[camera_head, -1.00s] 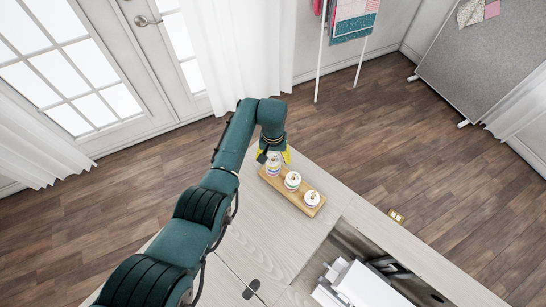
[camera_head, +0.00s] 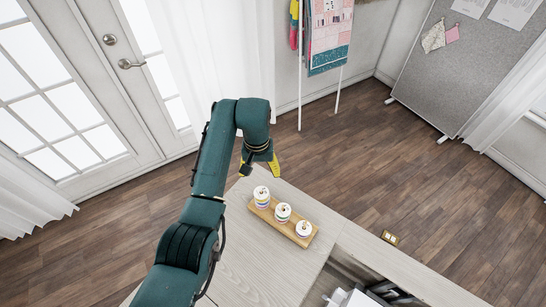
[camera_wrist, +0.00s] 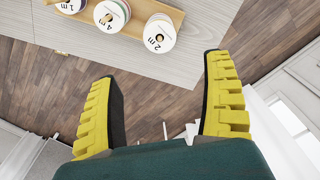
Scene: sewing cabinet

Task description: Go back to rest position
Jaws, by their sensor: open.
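My gripper (camera_head: 259,168) is open and empty, with yellow ridged fingers. In the head view it is above the far corner of the wooden cabinet top (camera_head: 250,260). A small wooden tray (camera_head: 272,216) holds a row of three white spools. The spool nearest my gripper (camera_head: 262,196) reads "2 m" in the wrist view (camera_wrist: 159,36). The middle spool (camera_head: 283,212) reads "4 m" (camera_wrist: 109,16). The far-end spool (camera_head: 304,229) reads "1 m" (camera_wrist: 70,4). My fingers (camera_wrist: 162,105) are apart from the tray and spools, past the cabinet edge in the wrist view.
An open cabinet compartment (camera_head: 350,272) with white and dark items lies at lower right. A white rack with fabrics (camera_head: 330,40) and a grey pinboard (camera_head: 440,60) stand on the far floor. White doors (camera_head: 90,100) are at left. The wooden floor (camera_head: 370,150) between is clear.

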